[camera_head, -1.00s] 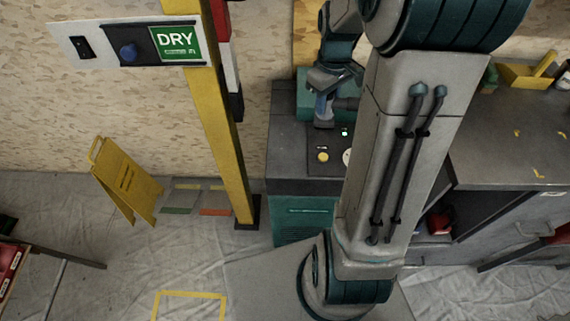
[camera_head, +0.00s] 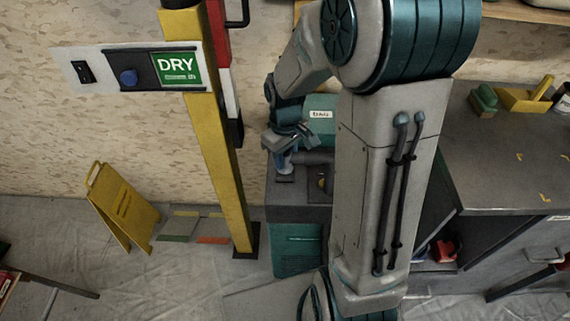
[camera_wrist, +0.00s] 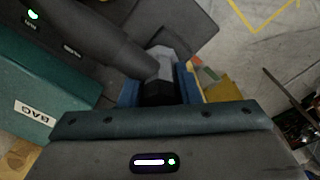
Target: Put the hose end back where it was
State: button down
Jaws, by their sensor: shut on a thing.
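My gripper (camera_head: 284,168) is low over the left part of the dark top of a teal and grey floor unit (camera_head: 298,245). In the wrist view its two blue fingers (camera_wrist: 158,92) are shut on the hose end (camera_wrist: 164,68), a grey faceted fitting with a black part. The thick dark hose (camera_wrist: 105,42) runs from it to the upper left; in the head view it shows as a dark tube (camera_head: 315,158) right of the gripper. A dark block (camera_wrist: 178,38) lies just beyond the hose end. I cannot tell whether they touch.
A teal box (camera_head: 320,130) with a white label stands at the back of the unit. A yellow post (camera_head: 222,150) and yellow floor sign (camera_head: 122,207) stand to the left. A grey bench (camera_head: 510,160) is to the right. My arm hides part of the unit.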

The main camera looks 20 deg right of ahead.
aim_at(286, 165)
jog(key=shift+f, duration=1.75)
jog(key=shift+f, duration=0.15)
jog(key=c, duration=1.1)
grip_release()
